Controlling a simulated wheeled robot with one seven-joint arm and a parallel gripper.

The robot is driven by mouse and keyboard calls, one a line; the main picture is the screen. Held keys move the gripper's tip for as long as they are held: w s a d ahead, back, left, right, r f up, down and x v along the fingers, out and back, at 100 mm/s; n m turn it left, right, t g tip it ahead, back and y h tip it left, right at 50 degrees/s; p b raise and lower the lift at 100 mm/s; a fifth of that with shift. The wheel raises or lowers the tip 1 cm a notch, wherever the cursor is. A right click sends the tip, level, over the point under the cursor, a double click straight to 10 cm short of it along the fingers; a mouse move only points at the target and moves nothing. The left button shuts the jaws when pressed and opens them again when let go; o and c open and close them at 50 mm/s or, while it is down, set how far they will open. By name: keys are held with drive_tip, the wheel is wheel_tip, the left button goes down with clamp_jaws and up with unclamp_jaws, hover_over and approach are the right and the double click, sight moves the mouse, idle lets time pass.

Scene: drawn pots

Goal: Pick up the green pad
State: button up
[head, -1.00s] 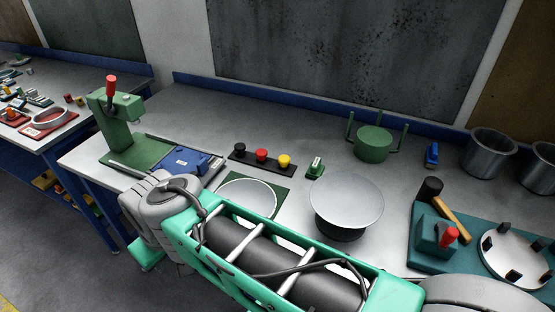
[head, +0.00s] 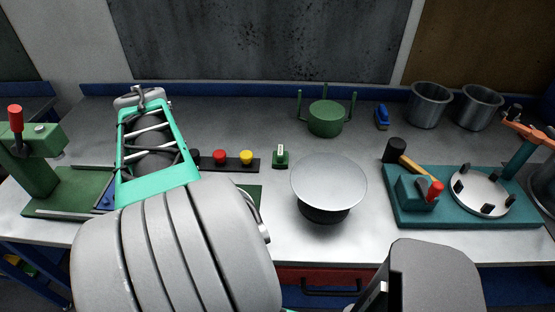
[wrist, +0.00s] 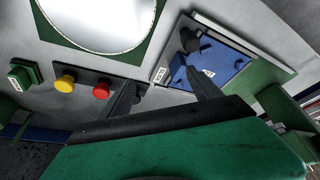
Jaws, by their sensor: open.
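The green pad (head: 280,158) looks like a small green block with a pale label, standing on the bench just right of the strip of coloured knobs. In the wrist view the green pad (wrist: 22,75) is at the far left edge. My gripper (wrist: 162,78) is open and empty, its two dark fingers spread above the bench between the knob strip and a blue labelled block. The pad is off to the left of both fingers, not between them. My arm hides the gripper in the head view.
The knob strip (head: 233,165) lies beside the pad. A round grey disc on a dark base (head: 329,182) stands close to its right. A green pot (head: 325,119) is behind. A blue block (wrist: 205,70) lies under the right finger. A teal fixture board (head: 470,215) is further right.

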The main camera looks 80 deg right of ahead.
drive_tip(key=s+d+f+m+g+h, duration=0.15)
drive_tip(key=s+d+m, duration=0.35)
drive_tip(key=s+d, duration=0.85)
drive_tip(key=m+b, duration=0.1)
drive_tip(key=m, duration=0.1)
hover_over(280, 151)
drive_tip(key=a, duration=0.2)
drive_tip(key=shift+s+a+f+g, duration=0.15)
drive_tip(key=shift+f+g, duration=0.1)
drive_tip(key=shift+f, duration=0.7)
drive_tip(key=x, duration=0.2)
drive_tip(key=p+x, duration=0.1)
drive_tip(key=x, duration=0.4)
drive_tip(key=shift+s+d+f+p, duration=0.15)
drive_tip(key=shift+d+f+p, duration=0.1)
drive_tip(key=shift+f+p, duration=0.1)
drive_tip(key=shift+r, duration=0.1)
drive_tip(key=c, duration=1.5)
